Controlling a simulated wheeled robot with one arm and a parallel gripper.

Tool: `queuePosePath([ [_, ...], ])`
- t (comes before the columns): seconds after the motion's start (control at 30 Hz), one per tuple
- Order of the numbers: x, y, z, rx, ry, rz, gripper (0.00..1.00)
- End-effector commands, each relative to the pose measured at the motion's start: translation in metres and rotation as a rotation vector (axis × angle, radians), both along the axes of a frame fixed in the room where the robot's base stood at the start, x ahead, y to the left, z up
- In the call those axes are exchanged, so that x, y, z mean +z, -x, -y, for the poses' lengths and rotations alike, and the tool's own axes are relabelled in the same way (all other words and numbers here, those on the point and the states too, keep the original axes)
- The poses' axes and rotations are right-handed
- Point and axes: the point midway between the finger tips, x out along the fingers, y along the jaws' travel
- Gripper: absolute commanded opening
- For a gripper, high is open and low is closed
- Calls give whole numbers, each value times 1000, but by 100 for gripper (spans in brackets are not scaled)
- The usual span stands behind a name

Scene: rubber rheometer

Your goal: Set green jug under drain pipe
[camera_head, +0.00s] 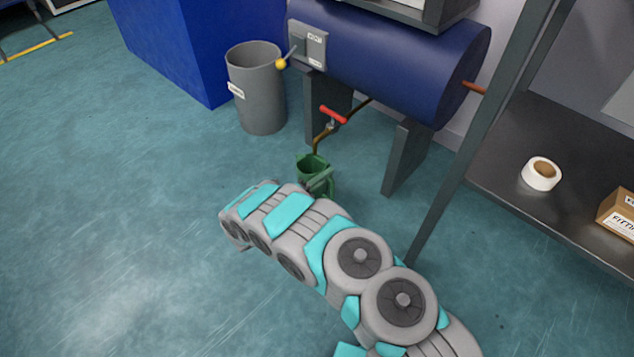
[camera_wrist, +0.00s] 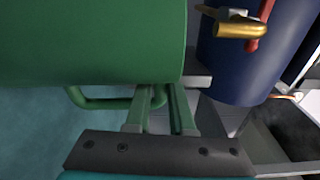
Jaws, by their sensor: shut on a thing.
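The green jug (camera_head: 311,166) is near the floor below the blue tank, with its open top showing in the head view. In the wrist view the jug's green side (camera_wrist: 90,40) fills the upper left. My gripper (camera_wrist: 160,108) is shut on the jug's handle (camera_wrist: 100,104). The brass drain pipe (camera_head: 321,138) with a red valve handle (camera_head: 333,115) comes down from the tank and its end shows right at the jug's mouth. The pipe end also shows in the wrist view (camera_wrist: 242,28), to the right of the jug. My arm hides the jug's base, so I cannot tell whether it touches the floor.
The blue tank (camera_head: 400,60) stands on grey legs (camera_head: 407,155). A grey bin (camera_head: 257,90) stands to the left. At right, a dark shelf (camera_head: 510,150) holds a tape roll (camera_head: 541,174) and a cardboard box (camera_head: 618,212). The floor at left is clear.

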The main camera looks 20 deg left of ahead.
Motion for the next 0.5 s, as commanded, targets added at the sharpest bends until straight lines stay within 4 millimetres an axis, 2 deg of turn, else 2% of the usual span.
queuePosePath([
  [0.27, 1, -14, 8, -1, -2, 5, 0],
  [0.5, -30, -13, 6, 0, -2, 4, 0],
])
